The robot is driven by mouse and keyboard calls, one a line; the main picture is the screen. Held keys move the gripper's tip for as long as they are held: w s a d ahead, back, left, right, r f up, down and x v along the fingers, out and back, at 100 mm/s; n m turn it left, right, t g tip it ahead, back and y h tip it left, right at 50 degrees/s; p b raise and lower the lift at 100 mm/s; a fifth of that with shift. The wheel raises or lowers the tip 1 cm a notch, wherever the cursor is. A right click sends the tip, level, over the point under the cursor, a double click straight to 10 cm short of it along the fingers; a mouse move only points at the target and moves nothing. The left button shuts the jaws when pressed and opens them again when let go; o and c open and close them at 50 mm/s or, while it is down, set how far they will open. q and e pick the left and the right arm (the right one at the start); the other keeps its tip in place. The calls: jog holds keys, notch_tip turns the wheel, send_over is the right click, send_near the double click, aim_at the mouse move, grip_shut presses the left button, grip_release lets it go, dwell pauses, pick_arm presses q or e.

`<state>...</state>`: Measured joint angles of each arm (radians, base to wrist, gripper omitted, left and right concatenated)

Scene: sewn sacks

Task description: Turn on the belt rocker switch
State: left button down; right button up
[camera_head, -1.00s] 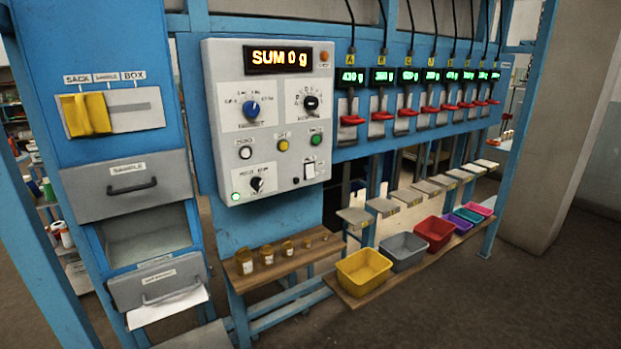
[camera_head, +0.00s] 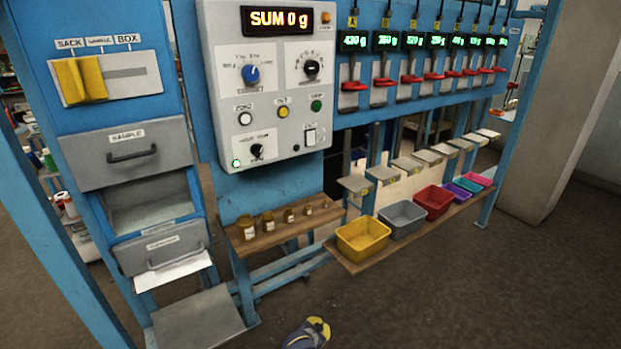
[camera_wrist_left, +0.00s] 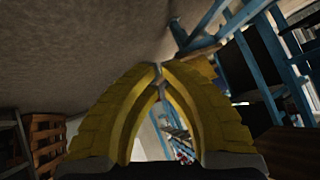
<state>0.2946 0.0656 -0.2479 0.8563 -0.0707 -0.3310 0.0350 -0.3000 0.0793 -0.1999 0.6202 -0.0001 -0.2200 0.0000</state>
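The white control panel (camera_head: 262,85) hangs on the blue frame. A small rocker switch (camera_head: 310,137) sits at its lower right, with a dark and a light half; its label is too small to read. A gripper with a yellow tip, seemingly my left gripper (camera_head: 320,325), shows at the bottom edge of the head view, low and well away from the panel. In the left wrist view its yellow fingers (camera_wrist_left: 158,72) arch together with their tips meeting and nothing visible between them. My right gripper is not in view.
Knobs, round buttons and a lit green lamp (camera_head: 236,163) are near the switch. Below are a wooden shelf with small jars (camera_head: 270,222) and several coloured bins, including a yellow bin (camera_head: 362,240). Red-handled stations line the right. The floor in front is clear.

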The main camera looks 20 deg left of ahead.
aim_at(311, 138)
pick_arm(q)
jog(key=w+d+r+t, duration=0.1)
jog(key=w+r+t, duration=0.1)
jog(key=w+r, duration=0.7)
jog(key=w+r+t, duration=0.1)
jog(key=w+r, duration=0.4)
jog(key=r, duration=0.8)
jog(key=w+d+r+t, duration=0.1)
jog(key=w+r+t, duration=0.1)
jog(key=w+r, duration=0.65)
jog(key=s+a+r+n+t+y, duration=0.1)
jog(key=a+r+y, duration=0.1)
jog(key=r, duration=1.4)
jog(key=s+a+r+n+t+y, duration=0.1)
jog(key=r+y, duration=0.3)
jog(key=r, duration=1.2)
jog(key=shift+a+r+t, duration=0.15)
jog(key=shift+a+t, duration=0.15)
jog(key=shift+a, duration=0.4)
jog(key=shift+a, duration=0.1)
jog(key=w+a+f, duration=0.1)
jog(key=w+a, duration=0.4)
jog(key=a, duration=0.2)
jog(key=shift+w, duration=0.1)
